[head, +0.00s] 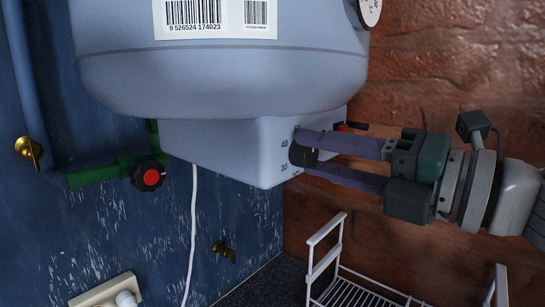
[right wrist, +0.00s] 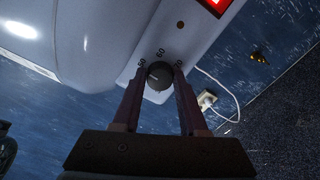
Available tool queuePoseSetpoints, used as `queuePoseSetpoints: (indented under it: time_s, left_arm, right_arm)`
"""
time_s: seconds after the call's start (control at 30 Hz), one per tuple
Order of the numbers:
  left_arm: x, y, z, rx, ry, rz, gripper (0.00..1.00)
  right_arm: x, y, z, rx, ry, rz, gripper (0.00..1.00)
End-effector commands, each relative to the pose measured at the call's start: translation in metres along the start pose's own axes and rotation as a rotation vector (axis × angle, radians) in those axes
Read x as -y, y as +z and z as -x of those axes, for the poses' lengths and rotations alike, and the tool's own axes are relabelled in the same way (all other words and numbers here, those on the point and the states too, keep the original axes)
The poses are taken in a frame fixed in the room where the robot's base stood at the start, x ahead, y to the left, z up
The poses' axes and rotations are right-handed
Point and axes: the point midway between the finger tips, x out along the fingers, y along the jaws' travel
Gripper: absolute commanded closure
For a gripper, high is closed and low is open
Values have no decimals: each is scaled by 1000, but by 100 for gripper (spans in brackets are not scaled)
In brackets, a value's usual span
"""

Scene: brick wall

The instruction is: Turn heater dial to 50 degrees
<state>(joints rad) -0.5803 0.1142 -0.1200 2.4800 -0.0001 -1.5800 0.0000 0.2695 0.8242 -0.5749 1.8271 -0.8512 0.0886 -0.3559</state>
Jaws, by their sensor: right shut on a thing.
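The heater (head: 220,75) is a pale blue-grey tank with a box-shaped lower housing (head: 225,145). The black dial (head: 303,154) sits on the housing's right face, with the marks 40 and 30 readable beside it in the head view. In the right wrist view the dial (right wrist: 160,75) has marks around it, of which 60 is clearest; its pointer setting is too small to tell. My right gripper (head: 305,153) comes in from the right and is shut on the dial, one finger on each side. My left gripper is not in view.
A red lit panel (right wrist: 215,3) is on the housing near the dial. A green pipe with a red-and-black valve (head: 148,176) is at the left. A white wire rack (head: 345,285) stands below my right gripper. A white cable (head: 193,230) hangs under the heater.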

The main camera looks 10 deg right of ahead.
Motion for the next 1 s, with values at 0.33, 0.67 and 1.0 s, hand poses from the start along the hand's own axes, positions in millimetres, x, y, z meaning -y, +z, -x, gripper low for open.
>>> queuePoseSetpoints:
  time_s: [0.33, 0.67, 1.0]
  left_arm:
    - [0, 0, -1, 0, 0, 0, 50]
    - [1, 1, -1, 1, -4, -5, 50]
    - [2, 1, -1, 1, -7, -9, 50]
  right_arm:
    - [0, 0, 0, -1, 0, 57, 100]
    - [0, 0, 0, -1, 0, 57, 100]
    - [0, 0, 0, 0, 0, 56, 28]
